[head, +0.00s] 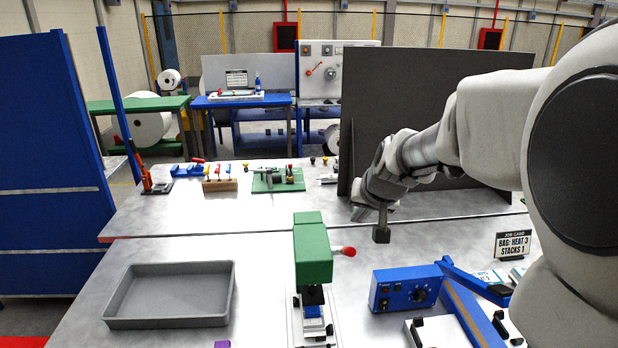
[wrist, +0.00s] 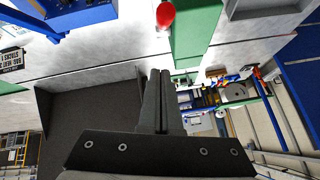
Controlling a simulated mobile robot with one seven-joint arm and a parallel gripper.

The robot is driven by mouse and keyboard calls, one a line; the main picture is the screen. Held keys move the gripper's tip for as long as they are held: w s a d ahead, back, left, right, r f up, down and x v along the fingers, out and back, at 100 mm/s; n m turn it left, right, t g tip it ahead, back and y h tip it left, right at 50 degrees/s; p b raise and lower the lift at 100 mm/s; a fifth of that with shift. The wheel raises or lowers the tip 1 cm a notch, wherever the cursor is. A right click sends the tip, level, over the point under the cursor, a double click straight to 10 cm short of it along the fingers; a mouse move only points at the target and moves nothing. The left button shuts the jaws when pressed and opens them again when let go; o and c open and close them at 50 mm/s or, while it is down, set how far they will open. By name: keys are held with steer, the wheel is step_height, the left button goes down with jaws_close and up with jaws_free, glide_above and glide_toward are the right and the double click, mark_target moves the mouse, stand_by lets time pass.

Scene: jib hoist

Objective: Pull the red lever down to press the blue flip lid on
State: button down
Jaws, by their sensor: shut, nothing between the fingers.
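The green press (head: 312,252) stands on the near bench, with a red lever knob (head: 348,251) sticking out from its right side. The knob also shows at the top of the wrist view (wrist: 165,14), beside the green press body (wrist: 194,30). A small blue piece (head: 312,311), likely the flip lid, sits under the press's black ram; its exact shape and fit are hard to tell. My gripper (head: 381,236) is shut and empty, to the right of the knob and apart from it. Its closed fingers (wrist: 160,73) point toward the knob in the wrist view.
An empty grey tray (head: 168,322) lies left of the press. A blue control box (head: 406,289) and a blue-armed sealer (head: 465,315) stand to the right. A dark upright panel (head: 430,110) rises behind my arm. A purple piece (head: 222,344) lies at the front edge.

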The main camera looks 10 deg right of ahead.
steer(key=f, duration=0.3)
steer(key=s+a+f, duration=0.1)
steer(key=shift+a+f, duration=0.1)
steer(key=shift+f, duration=0.3)
steer(key=shift+s, duration=0.1)
steer(key=shift+f+b, duration=0.15)
steer(key=shift+b, duration=0.15)
steer(key=shift+s+f+b, duration=0.2)
steer(key=shift+s+b, duration=0.1)
steer(key=shift+b, duration=0.7)
